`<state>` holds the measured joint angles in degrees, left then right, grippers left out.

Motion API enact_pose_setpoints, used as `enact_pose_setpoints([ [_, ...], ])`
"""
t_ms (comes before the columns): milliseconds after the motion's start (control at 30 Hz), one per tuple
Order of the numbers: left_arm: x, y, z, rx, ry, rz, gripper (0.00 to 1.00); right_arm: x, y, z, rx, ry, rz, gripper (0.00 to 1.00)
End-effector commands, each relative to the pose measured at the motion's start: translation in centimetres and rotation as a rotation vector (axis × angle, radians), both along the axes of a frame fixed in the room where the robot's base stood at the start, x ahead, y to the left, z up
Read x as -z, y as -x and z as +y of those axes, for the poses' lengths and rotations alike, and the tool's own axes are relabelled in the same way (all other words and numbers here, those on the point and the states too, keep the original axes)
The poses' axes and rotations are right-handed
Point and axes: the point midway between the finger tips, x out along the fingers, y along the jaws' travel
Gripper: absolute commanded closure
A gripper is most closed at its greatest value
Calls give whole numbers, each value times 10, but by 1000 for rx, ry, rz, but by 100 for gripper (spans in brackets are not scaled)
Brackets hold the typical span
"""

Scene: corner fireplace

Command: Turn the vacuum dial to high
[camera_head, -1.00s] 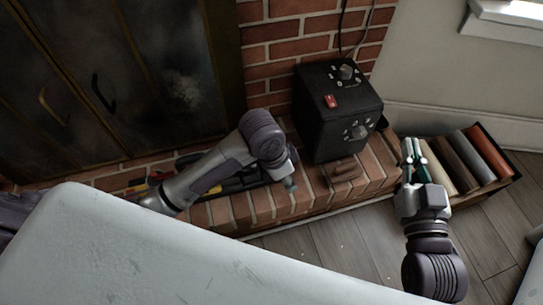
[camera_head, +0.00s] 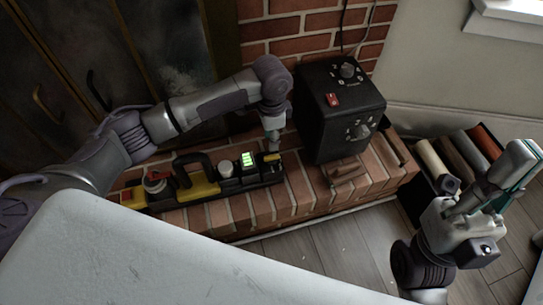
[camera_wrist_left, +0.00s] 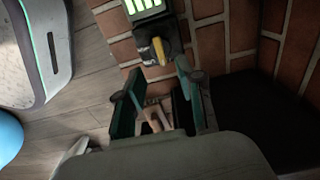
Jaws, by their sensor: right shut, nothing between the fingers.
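A long black unit (camera_head: 232,186) lies on the brick hearth, with a lit green display (camera_head: 248,159) and a small yellow-topped dial (camera_head: 272,157) at its right end. In the left wrist view the yellow dial (camera_wrist_left: 158,48) sits beside the green display (camera_wrist_left: 148,7). My left gripper (camera_head: 272,136) is just above that end; in the wrist view its teal fingers (camera_wrist_left: 153,85) are apart and empty, with the dial just beyond their tips. I cannot tell whether they touch it. My right gripper (camera_head: 517,168) is shut and empty at the far right, over the floor.
A black box (camera_head: 320,128) with a red switch (camera_head: 332,99) and two knobs (camera_head: 347,70) stands on the hearth right of my left gripper. Brown gloves (camera_head: 343,171) lie before it. A crate of rolls (camera_head: 413,205) stands at the right. A pale surface (camera_head: 170,255) fills the front.

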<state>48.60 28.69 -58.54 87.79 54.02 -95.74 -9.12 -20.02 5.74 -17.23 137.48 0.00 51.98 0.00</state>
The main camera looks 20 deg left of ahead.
Motion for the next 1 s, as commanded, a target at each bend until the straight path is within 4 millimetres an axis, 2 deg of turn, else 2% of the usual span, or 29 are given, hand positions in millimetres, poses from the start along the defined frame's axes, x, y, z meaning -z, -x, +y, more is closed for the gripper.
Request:
enact_pose_setpoints([
  [33, 18, 1, 0, 0, -1, 3, 62, 12, 0, 0, 0, 1, 2, 100],
  [100, 33, 0, 0, -1, 0, 2, 62, 19, -1, 0, 0, 1, 4, 100],
  [300, 66, 0, 0, 0, 0, 0, 62, 21, -5, 1, 3, 5, -30, 100],
  [500, 80, 0, 0, 0, 0, -1, 62, 14, -8, 2, 4, 7, -58, 100],
  [800, 81, 0, 0, 0, 0, -1, 62, 12, -8, 2, 4, 9, -61, 100],
  [833, 81, 0, 0, 0, 0, -1, 64, 12, -8, 2, 4, 9, -61, 100],
  [1000, 81, 0, 0, 0, 1, -1, 92, 12, -8, 2, 4, 9, -61, 100],
])
